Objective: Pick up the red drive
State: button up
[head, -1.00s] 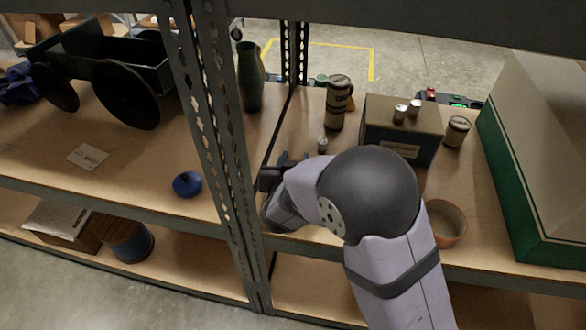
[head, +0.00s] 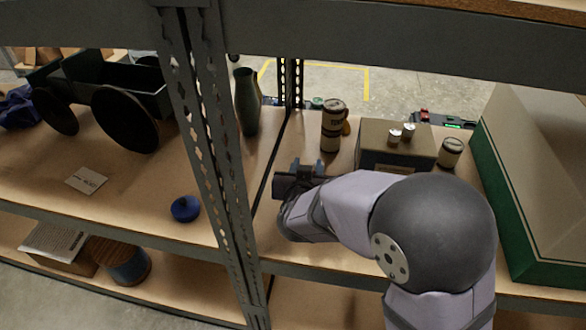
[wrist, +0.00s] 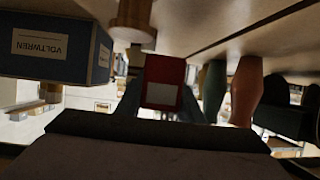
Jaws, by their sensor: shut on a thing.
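The red drive (wrist: 165,72) shows in the wrist view as a red block with a pale label. It sits between the two fingers of my gripper (wrist: 163,102), which is shut on it. The wrist picture appears upside down, with the shelf board along the top. I cannot tell whether the drive still touches the board. In the head view my gripper (head: 300,178) is over the middle shelf, just right of the upright post. The drive is hidden there behind the gripper and wrist.
A Voltwren box (wrist: 55,45), also in the head view (head: 375,145), stands right of my gripper with small cans on top. A tan canister (head: 333,125) and a green vase (head: 248,100) stand behind. The perforated post (head: 215,130) is close on the left. A large green-sided case (head: 505,205) is far right.

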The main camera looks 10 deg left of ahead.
jog(key=d+b, duration=0.2)
jog(key=d, duration=1.2)
jog(key=shift+r, duration=0.1)
